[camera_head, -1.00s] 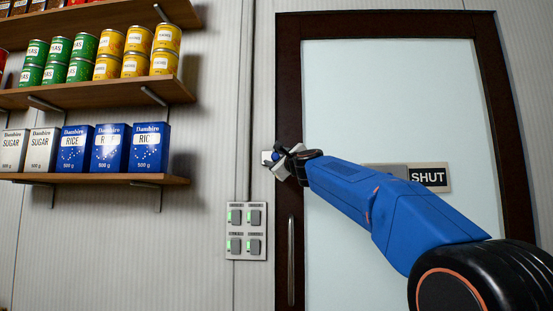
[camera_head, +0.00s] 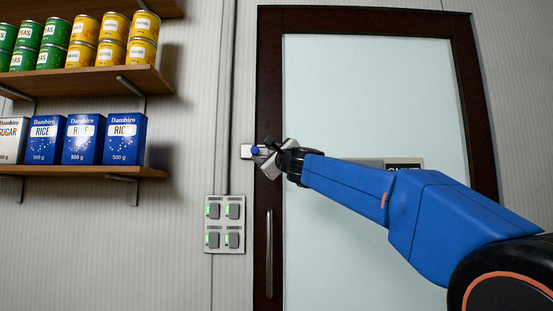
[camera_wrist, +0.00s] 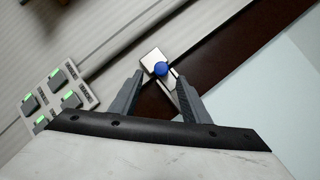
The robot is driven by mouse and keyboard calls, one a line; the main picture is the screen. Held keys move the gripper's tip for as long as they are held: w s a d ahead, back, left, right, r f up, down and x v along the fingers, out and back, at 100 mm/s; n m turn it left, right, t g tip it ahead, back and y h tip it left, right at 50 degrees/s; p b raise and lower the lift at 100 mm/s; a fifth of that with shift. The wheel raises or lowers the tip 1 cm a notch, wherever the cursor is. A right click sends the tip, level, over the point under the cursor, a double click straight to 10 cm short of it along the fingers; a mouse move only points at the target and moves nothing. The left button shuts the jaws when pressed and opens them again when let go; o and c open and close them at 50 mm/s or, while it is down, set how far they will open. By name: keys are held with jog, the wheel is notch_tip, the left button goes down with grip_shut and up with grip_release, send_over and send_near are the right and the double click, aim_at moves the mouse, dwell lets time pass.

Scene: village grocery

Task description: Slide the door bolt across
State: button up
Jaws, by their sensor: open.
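The door bolt (camera_head: 247,152) is a pale metal fitting at the left edge of the dark door frame. It has a round blue knob (camera_head: 255,150), which also shows in the wrist view (camera_wrist: 161,69). My gripper (camera_head: 270,151) is at the bolt, just right of the knob in the head view. In the wrist view my gripper (camera_wrist: 157,75) is open, with one finger on each side of the knob. The right finger looks close to the knob; I cannot tell whether it touches. Part of the bolt lies between the fingers.
The pale door (camera_head: 370,90) has a vertical handle (camera_head: 269,252) below the bolt. A switch panel (camera_head: 225,224) with green lights is on the wall to the lower left. Shelves (camera_head: 90,170) with rice, sugar and cans are further left. My arm mostly covers a door sign (camera_head: 403,164).

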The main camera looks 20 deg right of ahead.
jog(key=v, duration=0.9)
jog(key=shift+s, duration=0.25)
jog(key=shift+f, duration=0.1)
jog(key=s+a+f+n+g+y, duration=0.1)
jog(key=s+a+f+n+g, duration=0.15)
jog(key=s+f+n, duration=0.6)
jog(key=s+a+f+n+g+y, duration=0.1)
jog(key=s+a+f+n+g, duration=0.2)
jog(key=f, duration=1.1)
jog(key=s+a+f+n+g+y, duration=0.1)
jog(key=s+f+n+g, duration=0.4)
jog(key=f, duration=0.6)
jog(key=s+d+f+n+g+h, duration=0.1)
jog(key=s+d+f+n+h, duration=0.1)
jog(key=s+f, duration=0.5)
jog(key=s+d+f+n+g+h, duration=0.2)
jog(key=s+f, duration=0.6)
jog(key=f, duration=0.4)
jog(key=s+d+f+n+g+h, duration=0.2)
jog(key=s+d+f+n, duration=0.2)
jog(key=f, duration=0.6)
jog(key=s+d, duration=0.2)
jog(key=s, duration=0.1)
jog(key=shift+s+h, duration=0.2)
jog(key=shift+h, duration=0.1)
jog(key=shift+g, duration=0.25)
